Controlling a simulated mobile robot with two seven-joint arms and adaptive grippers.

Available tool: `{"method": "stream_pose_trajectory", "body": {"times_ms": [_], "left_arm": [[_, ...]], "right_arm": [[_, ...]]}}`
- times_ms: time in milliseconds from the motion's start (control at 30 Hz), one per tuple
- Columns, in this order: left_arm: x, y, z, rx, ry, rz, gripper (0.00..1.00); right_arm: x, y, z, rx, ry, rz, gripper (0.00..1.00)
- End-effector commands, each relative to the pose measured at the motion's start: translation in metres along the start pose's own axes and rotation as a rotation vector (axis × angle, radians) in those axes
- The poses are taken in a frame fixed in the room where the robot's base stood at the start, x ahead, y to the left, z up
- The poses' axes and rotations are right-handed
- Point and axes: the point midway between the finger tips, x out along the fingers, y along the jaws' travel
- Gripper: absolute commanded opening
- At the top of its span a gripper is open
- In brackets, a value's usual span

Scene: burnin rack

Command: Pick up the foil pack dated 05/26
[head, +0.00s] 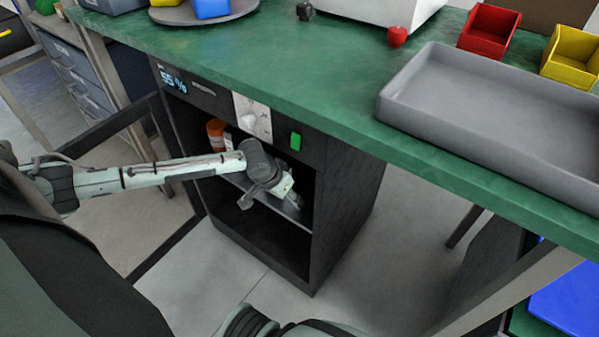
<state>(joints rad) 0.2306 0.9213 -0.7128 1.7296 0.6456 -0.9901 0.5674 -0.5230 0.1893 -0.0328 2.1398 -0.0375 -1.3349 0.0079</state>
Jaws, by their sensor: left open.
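No foil pack and no 05/26 date can be made out in the head view. My left arm reaches from the left into the open front of a black cabinet (345,215) under the green bench. My left gripper (272,200) is open at the cabinet's opening, by the grey shelf (240,182). The wrist and gripper hide part of the shelf. A small pale shape by the fingers cannot be told apart from the gripper. My right gripper is not in view.
An orange container (216,130) with a white part stands inside the cabinet, left of my wrist. The panel above shows "55 %" (173,80), a white knob plate (252,118) and a green button (296,141). A grey tray (430,120) lies on the green bench (300,65).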

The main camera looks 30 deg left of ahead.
Motion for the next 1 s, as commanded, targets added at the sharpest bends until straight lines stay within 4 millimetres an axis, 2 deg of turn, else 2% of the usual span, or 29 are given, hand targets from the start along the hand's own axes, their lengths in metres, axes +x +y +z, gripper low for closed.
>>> {"method": "stream_pose_trajectory", "body": {"times_ms": [767,1000], "left_arm": [[0.0045,-0.0001,0.0026,0.0,-0.001,-0.001,0.55],[0.0049,-0.0003,0.003,0.0,-0.002,-0.001,0.28]], "right_arm": [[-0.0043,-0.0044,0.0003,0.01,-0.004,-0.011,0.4],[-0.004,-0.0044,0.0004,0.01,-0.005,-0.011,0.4]]}}
